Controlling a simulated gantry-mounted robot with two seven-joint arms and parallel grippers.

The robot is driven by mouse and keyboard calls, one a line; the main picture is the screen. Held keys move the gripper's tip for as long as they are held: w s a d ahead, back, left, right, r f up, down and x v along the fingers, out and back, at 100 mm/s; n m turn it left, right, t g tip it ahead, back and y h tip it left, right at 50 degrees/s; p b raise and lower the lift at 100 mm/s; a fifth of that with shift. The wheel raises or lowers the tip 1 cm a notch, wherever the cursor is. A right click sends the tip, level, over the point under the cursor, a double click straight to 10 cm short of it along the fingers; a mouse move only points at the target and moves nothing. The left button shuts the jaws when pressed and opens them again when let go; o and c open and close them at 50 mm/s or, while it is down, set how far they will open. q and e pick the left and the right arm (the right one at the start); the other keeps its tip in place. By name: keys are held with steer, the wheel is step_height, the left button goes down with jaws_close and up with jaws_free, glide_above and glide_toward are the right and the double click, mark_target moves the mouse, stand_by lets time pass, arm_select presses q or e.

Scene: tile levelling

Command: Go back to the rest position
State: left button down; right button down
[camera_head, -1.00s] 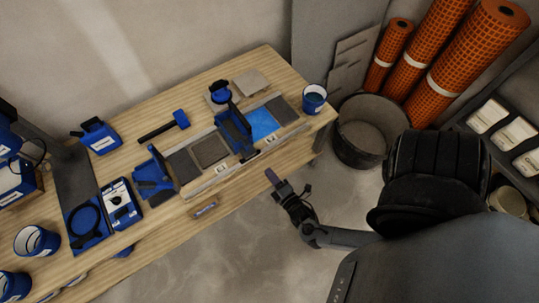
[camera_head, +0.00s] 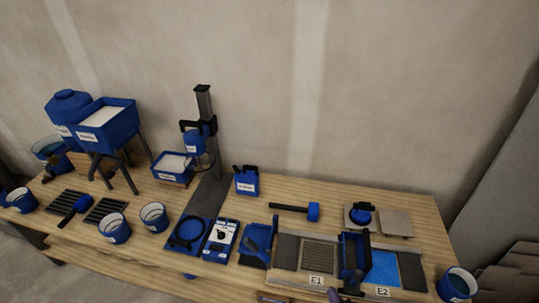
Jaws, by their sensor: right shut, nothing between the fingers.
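Only the tip of my right gripper (camera_head: 333,296) shows, at the bottom edge of the head view, in front of the bench by the tile marked E1. It is shut and empty, and the rest of that arm is out of frame. My left gripper is not in view. The wooden workbench (camera_head: 415,207) runs across the view. On its right part are the grey tile area E1 (camera_head: 318,254) and the blue tile area E2 (camera_head: 383,268), with a blue tool (camera_head: 352,262) standing between them.
A blue mallet (camera_head: 297,210) lies behind the tiles. A blue bucket (camera_head: 457,286) stands at the right end. A tall stand (camera_head: 205,110), a blue hopper (camera_head: 104,122) and several buckets fill the left side. The wall stands behind.

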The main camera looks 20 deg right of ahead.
steer(key=s+a+r+m+g+y, duration=0.3)
steer(key=s+a+m+g, duration=0.25)
steer(key=s+g, duration=0.5)
step_height(320, 180, up, 28)
steer(key=s+t+p, duration=0.1)
steer(key=p, duration=2.6)
steer(key=shift+s+a+f, duration=0.2)
steer(key=shift+s+a, duration=0.05)
steer(key=shift+a, duration=0.2)
steer(key=shift+f, duration=0.15)
